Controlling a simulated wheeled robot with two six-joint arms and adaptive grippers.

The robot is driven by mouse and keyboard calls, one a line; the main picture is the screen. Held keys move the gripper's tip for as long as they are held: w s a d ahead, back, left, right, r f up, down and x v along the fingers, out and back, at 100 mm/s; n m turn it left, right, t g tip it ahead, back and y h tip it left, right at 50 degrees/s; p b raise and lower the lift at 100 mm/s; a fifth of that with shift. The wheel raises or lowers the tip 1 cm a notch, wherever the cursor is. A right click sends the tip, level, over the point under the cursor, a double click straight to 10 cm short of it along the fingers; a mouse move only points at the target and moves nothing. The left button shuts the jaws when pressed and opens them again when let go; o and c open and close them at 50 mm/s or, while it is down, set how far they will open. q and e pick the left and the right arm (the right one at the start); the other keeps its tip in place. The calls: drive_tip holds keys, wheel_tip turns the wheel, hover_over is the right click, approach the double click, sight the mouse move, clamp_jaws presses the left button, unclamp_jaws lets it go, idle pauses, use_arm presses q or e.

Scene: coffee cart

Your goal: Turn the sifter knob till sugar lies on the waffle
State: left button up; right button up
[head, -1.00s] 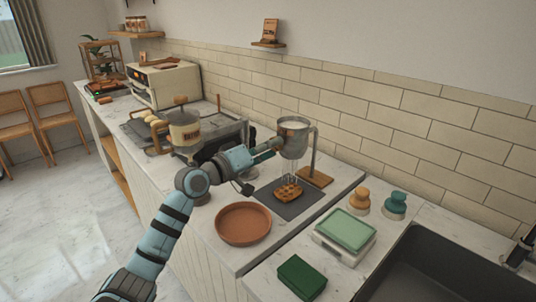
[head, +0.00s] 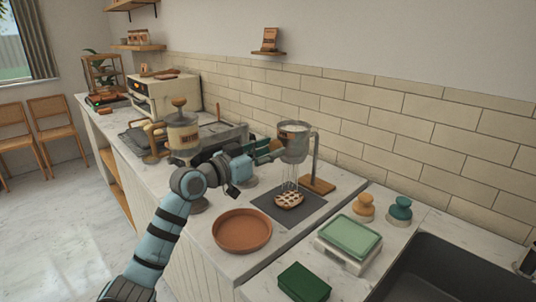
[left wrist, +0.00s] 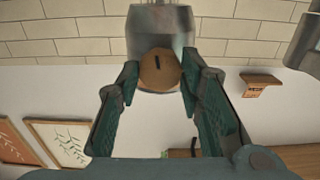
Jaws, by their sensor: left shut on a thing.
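The grey metal sifter (head: 293,145) hangs on its stand above a dark mat (head: 270,208). The waffle (head: 289,200) lies on the mat under it, and its top looks pale, dusted with white. Thin pale streaks fall from the sifter onto the waffle. My left gripper (head: 266,154) is at the sifter's left side, shut on the round wooden knob. In the left wrist view the knob (left wrist: 158,73), with a dark, nearly upright mark, sits between the green fingertips, the sifter (left wrist: 160,28) behind it. My right gripper is out of view.
A terracotta dish (head: 241,231) stands left of the mat. A scale (head: 347,246) with a green top, orange and teal stamp-like tools (head: 400,208) and a green block (head: 304,281) are at the right, near the sink (head: 450,270). A canister (head: 183,133) stands behind my left arm.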

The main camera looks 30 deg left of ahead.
use_arm(q)
drive_tip(key=shift+r+m, duration=0.15)
drive_tip(key=shift+m, duration=0.25)
drive_tip(key=o, duration=1)
drive_tip(key=shift+o, duration=0.8)
drive_tip(key=shift+w, duration=0.15)
drive_tip(key=shift+s+a+f, duration=0.15)
drive_tip(key=shift+s+f, duration=0.05)
drive_tip(key=shift+s, duration=0.15)
drive_tip(key=v, duration=0.6)
drive_tip(key=shift+s, duration=0.4)
